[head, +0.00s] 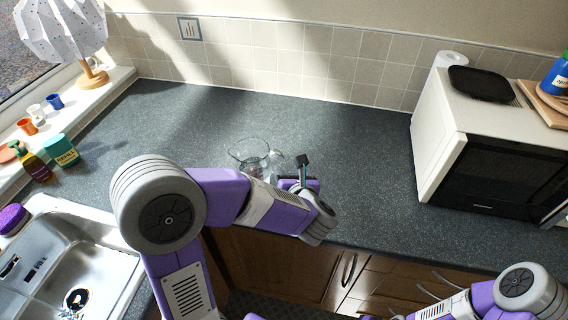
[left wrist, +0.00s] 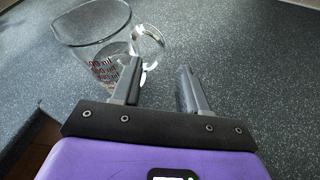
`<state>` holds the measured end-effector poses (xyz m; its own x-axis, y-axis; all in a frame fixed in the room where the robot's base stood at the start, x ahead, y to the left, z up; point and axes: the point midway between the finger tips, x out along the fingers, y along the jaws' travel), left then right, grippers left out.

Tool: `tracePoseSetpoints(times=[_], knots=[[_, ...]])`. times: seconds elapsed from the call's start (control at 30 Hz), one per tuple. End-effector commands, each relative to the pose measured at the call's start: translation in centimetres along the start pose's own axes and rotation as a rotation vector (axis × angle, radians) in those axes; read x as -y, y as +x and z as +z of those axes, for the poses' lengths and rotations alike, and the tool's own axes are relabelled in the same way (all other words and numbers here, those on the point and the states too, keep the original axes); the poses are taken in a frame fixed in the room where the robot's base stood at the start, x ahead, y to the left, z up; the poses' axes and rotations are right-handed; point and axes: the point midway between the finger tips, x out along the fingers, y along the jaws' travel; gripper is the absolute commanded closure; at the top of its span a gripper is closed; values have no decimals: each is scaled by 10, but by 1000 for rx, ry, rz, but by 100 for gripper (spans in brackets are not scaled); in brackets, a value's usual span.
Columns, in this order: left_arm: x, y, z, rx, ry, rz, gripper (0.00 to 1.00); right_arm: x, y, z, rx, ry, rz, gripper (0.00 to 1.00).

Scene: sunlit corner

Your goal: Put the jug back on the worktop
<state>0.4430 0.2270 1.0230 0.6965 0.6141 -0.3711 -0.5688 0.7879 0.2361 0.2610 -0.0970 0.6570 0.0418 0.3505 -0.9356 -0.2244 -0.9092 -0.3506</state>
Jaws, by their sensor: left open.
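The clear glass jug (head: 250,151) stands upright on the worktop (head: 340,150), near its front edge, partly hidden behind my left arm. In the left wrist view the jug (left wrist: 92,30) shows at the upper left, with red measuring marks and its handle towards the fingers. My left gripper (head: 300,172) is just right of the jug, beside the handle. In the left wrist view its fingers (left wrist: 160,70) are apart with nothing held between them; the left finger overlaps the handle's lower end in the picture. Whether they touch is unclear. My right gripper is out of sight.
A white microwave (head: 432,135) stands at the right with a black plate (head: 480,83) on top. A sink (head: 85,255) is at the lower left. A soap bottle (head: 36,166) and a teal container (head: 62,150) stand at the left. The worktop's middle and back are clear.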

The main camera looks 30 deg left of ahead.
Motion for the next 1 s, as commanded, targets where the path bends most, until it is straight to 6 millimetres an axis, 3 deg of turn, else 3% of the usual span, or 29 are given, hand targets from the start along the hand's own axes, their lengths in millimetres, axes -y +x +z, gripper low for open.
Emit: tracePoseSetpoints(times=[0.1, 0.33, 1.0], knots=[[0, -26, 2, 2, 0, -3, 56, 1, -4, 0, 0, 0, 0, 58], [0, -55, 1, 1, 0, -1, 56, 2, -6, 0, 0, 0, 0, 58], [-1, -61, 3, -1, 0, 1, 56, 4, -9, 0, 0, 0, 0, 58]])
